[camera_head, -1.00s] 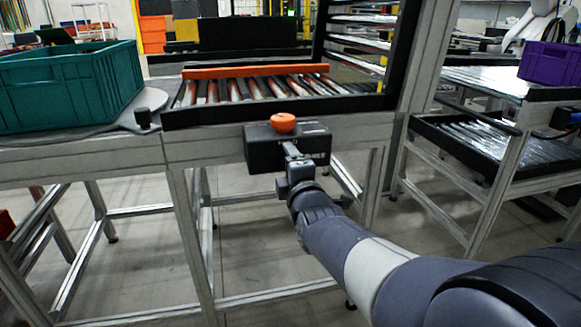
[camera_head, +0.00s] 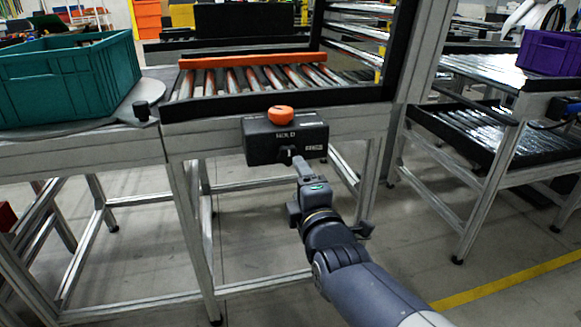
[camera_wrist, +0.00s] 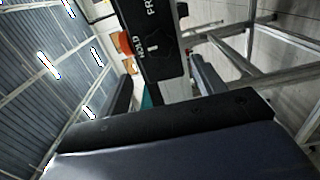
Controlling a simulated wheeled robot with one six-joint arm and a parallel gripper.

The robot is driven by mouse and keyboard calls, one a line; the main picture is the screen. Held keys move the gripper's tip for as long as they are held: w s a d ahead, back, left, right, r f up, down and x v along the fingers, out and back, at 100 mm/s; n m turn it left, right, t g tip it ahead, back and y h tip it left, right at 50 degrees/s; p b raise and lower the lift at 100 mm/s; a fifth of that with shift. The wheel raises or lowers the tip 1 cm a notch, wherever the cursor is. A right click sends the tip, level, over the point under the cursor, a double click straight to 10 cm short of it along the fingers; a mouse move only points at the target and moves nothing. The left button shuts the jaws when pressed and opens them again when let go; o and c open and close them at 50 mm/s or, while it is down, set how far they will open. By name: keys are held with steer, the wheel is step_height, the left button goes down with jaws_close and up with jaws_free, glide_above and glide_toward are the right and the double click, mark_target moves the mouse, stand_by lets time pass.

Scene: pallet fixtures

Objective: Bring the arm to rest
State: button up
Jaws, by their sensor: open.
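My gripper (camera_head: 303,172) is open, just in front of and below the black control box (camera_head: 262,143) on the front of the roller table. The box has an orange button (camera_head: 280,113) on top and a dark knob (camera_head: 286,155) on its front. In the wrist view my gripper's fingers (camera_wrist: 165,88) stand apart with nothing seen between them. The box (camera_wrist: 152,35) lies beyond the fingers there, with its orange button (camera_wrist: 124,43) and a black knob with a white mark (camera_wrist: 157,48). Whether a fingertip touches the box is unclear.
The roller table (camera_head: 345,108) is above and behind the box, with a metal leg (camera_head: 190,235) below. A teal crate (camera_head: 70,80) stands at the left and a purple crate (camera_head: 548,52) at the right. Open floor (camera_head: 450,240) lies at the lower right.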

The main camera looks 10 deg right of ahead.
mark_target(288, 158)
steer(key=shift+s, duration=0.45)
steer(key=shift+w, duration=0.15)
steer(key=w+b, duration=0.2)
steer(key=w, duration=0.8)
steer(key=shift+w, duration=0.3)
